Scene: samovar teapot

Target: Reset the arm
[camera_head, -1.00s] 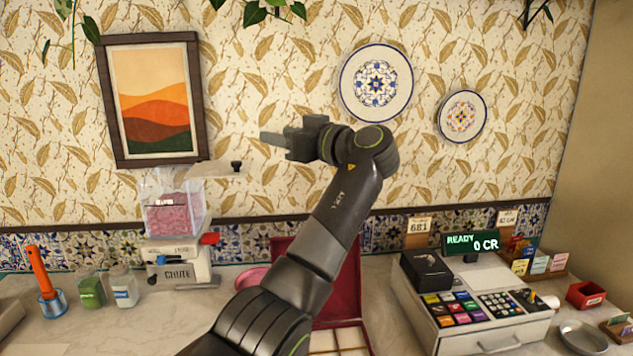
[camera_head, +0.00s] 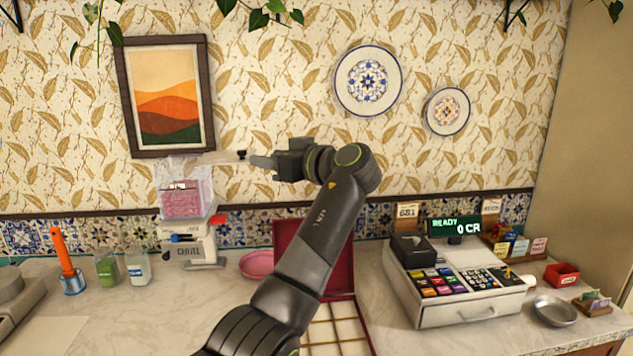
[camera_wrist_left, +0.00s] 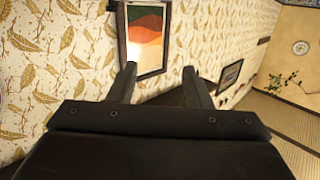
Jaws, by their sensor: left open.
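My left gripper (camera_head: 264,161) is raised above the counter in the head view, in front of the patterned wall, pointing left. Its dark arm rises from the bottom of the picture and bends at the wrist. In the left wrist view the two fingers (camera_wrist_left: 158,85) stand apart with nothing between them. The framed landscape picture (camera_wrist_left: 146,38) on the wall shows beyond the fingers there. My right gripper is in neither view.
The counter (camera_head: 190,310) holds a dispenser with pink contents (camera_head: 186,205), a pink dish (camera_head: 258,264), an open red box (camera_head: 345,272) partly behind my arm, and a cash register (camera_head: 455,285). A metal bowl (camera_head: 555,311) and small red bin (camera_head: 562,274) stand at right.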

